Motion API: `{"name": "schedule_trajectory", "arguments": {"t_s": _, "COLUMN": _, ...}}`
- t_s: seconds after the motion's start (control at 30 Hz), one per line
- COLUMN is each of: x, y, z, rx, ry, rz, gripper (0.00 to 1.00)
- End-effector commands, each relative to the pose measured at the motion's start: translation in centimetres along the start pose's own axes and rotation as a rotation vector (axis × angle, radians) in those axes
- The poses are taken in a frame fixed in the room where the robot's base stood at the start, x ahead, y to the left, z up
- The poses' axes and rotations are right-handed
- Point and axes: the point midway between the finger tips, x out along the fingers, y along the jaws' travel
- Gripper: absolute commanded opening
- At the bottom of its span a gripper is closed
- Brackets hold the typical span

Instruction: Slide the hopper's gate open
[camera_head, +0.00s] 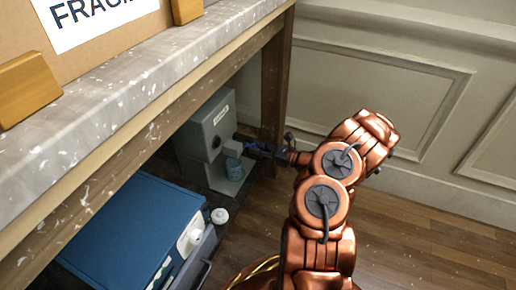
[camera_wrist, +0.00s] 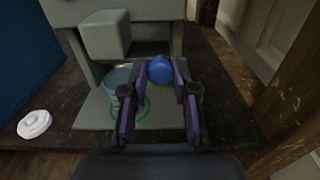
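The hopper (camera_head: 208,122) is a grey-green box on a stand under the table, with a pale label near its top. In the wrist view its underside and a grey block (camera_wrist: 105,35) show at the top. A round blue knob (camera_wrist: 160,70), seemingly the gate's handle, sits between my gripper's fingertips. My gripper (camera_wrist: 159,76) is open around the knob, with a gap visible at least on the left. In the head view my gripper (camera_head: 250,146) reaches in at the hopper's right side. The gate plate itself is hidden.
A blue box (camera_head: 135,235) and a white round item (camera_head: 219,215) are at left. A wooden table leg (camera_head: 276,90) stands close behind; the tabletop is overhead.

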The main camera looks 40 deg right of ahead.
Motion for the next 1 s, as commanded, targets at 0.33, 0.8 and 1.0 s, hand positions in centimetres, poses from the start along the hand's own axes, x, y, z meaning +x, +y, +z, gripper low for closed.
{"name": "schedule_trajectory", "arguments": {"t_s": 0.33, "x": 0.0, "y": 0.0, "z": 0.0, "rx": 0.000, "ry": 0.000, "rz": 0.000, "gripper": 0.00}}
{"name": "schedule_trajectory", "arguments": {"t_s": 0.8, "x": -0.1, "y": -1.2, "z": -0.1, "rx": -0.002, "ry": 0.002, "rz": -0.003, "gripper": 0.00}}
{"name": "schedule_trajectory", "arguments": {"t_s": 1.0, "x": -0.1, "y": -3.3, "z": -0.1, "rx": -0.001, "ry": 0.003, "rz": -0.006, "gripper": 0.00}}
